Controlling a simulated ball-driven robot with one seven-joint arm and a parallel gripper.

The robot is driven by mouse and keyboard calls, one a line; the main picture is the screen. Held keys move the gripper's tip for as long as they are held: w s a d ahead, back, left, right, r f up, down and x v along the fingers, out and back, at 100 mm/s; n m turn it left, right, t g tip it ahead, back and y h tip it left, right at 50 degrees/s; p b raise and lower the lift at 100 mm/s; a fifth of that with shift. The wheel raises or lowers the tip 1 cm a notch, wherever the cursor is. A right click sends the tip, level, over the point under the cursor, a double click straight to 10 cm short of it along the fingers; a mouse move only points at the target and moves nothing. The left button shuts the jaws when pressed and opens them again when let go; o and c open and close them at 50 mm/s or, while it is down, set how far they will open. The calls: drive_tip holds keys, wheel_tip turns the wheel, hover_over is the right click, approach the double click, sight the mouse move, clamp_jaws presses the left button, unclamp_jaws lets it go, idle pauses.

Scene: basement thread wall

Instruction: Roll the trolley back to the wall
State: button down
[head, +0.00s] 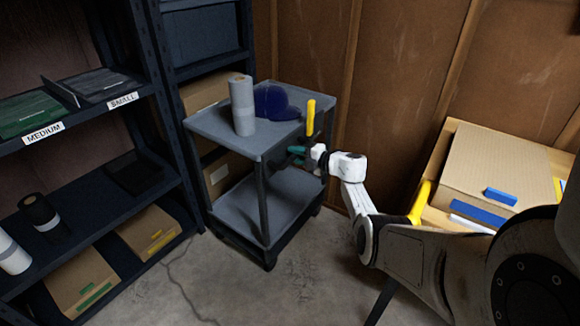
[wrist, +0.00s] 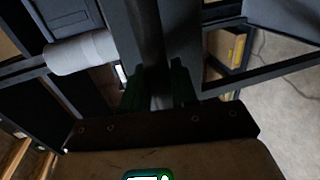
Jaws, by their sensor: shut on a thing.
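The grey two-tier trolley (head: 222,128) stands upright in front of the brown panelled wall (head: 403,90), next to the shelving. Whether its back touches the wall cannot be told. A grey roll (head: 242,105) and a dark blue rounded thing (head: 273,103) are on its top deck. A yellow upright piece (head: 310,117) shows at its right side. My gripper (head: 297,155), with green fingers, is at the trolley's right side, below the top deck. In the wrist view, my gripper (wrist: 160,88) is shut on a dark bar of the trolley; the contact is partly in shadow.
Dark shelving (head: 160,115) stands close along the left, with labelled shelves and boxes. A bench at right bears a large cardboard box (head: 500,165) and blue pieces. Bare concrete floor (head: 205,285) lies in front of the trolley.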

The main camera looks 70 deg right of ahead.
drive_tip(key=shift+s+d+f, duration=0.15)
drive_tip(key=shift+d+f, duration=0.1)
drive_tip(key=c, duration=1.3)
unclamp_jaws()
drive_tip(key=shift+o, duration=1.4)
drive_tip(key=shift+d+r, duration=0.1)
drive_tip(key=shift+d, duration=0.1)
drive_tip(key=shift+r, duration=0.1)
